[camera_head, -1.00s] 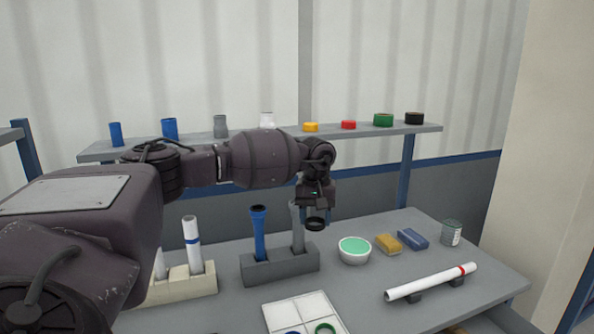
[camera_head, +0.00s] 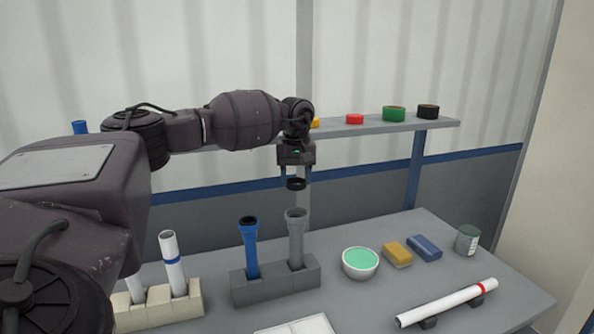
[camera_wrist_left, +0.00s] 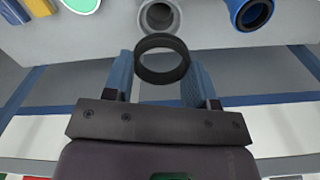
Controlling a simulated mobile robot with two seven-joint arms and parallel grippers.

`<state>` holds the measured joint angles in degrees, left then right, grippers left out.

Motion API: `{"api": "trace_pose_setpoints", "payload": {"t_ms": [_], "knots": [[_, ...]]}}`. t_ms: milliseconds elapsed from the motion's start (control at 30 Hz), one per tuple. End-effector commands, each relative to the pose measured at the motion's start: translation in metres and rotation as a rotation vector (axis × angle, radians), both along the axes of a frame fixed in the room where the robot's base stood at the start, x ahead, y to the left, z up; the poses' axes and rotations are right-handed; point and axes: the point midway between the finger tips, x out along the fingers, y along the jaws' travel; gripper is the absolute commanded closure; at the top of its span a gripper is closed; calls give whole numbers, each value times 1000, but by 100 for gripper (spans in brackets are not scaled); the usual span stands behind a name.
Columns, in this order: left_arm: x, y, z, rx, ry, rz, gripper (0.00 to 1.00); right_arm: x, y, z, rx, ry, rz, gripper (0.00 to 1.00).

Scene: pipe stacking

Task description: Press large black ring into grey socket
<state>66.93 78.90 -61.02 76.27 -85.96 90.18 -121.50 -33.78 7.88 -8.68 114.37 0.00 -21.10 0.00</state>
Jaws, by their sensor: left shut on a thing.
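My left gripper (camera_head: 296,180) is shut on the large black ring (camera_head: 296,184) and holds it in the air just above the grey socket. The grey socket (camera_head: 296,214) is the flared top of an upright grey pipe (camera_head: 296,245), which stands in a dark grey block. In the left wrist view the black ring (camera_wrist_left: 162,39) sits between the two blue fingers, its hole facing the camera. The grey socket (camera_wrist_left: 160,16) shows beyond it, near the top edge. The ring and socket look apart. My right gripper is not in view.
A blue pipe with a socket (camera_head: 249,245) stands left of the grey one in the same block (camera_head: 265,285). A white bowl with green contents (camera_head: 360,263), yellow and blue sponges (camera_head: 398,255), a can (camera_head: 467,240) and a white pipe (camera_head: 450,302) lie to the right. A shelf (camera_head: 385,126) runs behind.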

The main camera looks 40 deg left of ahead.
Motion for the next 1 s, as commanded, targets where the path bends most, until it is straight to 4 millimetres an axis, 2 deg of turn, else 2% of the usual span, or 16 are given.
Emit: {"api": "trace_pose_setpoints", "payload": {"t_ms": [367,700,1000], "knots": [[0,0,-7,1,1,-1,70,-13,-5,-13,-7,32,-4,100],[0,0,-33,0,3,0,70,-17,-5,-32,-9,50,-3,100],[0,0,-56,0,3,-1,70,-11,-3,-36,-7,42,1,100]]}}
